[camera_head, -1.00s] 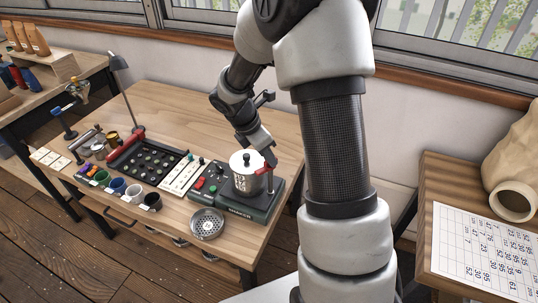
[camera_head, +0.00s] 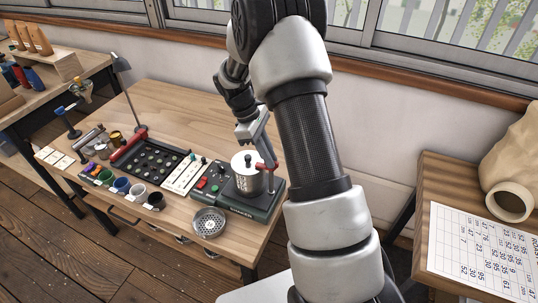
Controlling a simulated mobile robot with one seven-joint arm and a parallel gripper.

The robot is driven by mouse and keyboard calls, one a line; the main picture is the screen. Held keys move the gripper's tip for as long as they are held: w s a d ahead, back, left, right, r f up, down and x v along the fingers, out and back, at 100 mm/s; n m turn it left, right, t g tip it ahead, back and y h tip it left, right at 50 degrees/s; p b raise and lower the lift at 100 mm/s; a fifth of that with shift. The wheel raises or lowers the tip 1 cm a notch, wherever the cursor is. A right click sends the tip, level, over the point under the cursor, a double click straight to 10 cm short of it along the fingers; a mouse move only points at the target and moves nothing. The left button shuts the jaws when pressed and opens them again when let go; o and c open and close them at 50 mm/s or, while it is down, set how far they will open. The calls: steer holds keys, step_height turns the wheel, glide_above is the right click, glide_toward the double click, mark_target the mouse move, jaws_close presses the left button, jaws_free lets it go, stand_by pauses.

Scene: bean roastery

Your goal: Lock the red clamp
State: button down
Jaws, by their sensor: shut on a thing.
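The red clamp (camera_head: 261,165) is at the right side of the silver canister (camera_head: 246,182), which has a black knob on its lid. The canister stands on the dark green machine base (camera_head: 262,212) at the right end of the workbench. My gripper (camera_head: 270,156) reaches down from behind, its tips at the clamp, and is shut on it. The fingertips and part of the clamp are small and overlap, so the exact grip and whether the clamp is locked cannot be told.
A perforated round dish (camera_head: 209,223) sits at the bench's front edge. A black tray of beans (camera_head: 150,160), a white card strip (camera_head: 186,174) and several small cups (camera_head: 138,191) stand to the left. The back of the workbench (camera_head: 185,107) is clear.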

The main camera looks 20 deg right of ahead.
steer(key=shift+m, duration=0.6)
steer(key=shift+g, duration=0.3)
steer(key=c, duration=1.8)
jaws_free()
steer(key=v, duration=1.7)
steer(key=shift+r+p, duration=0.25)
steer(key=shift+p, duration=0.05)
steer(key=shift+d, duration=0.15)
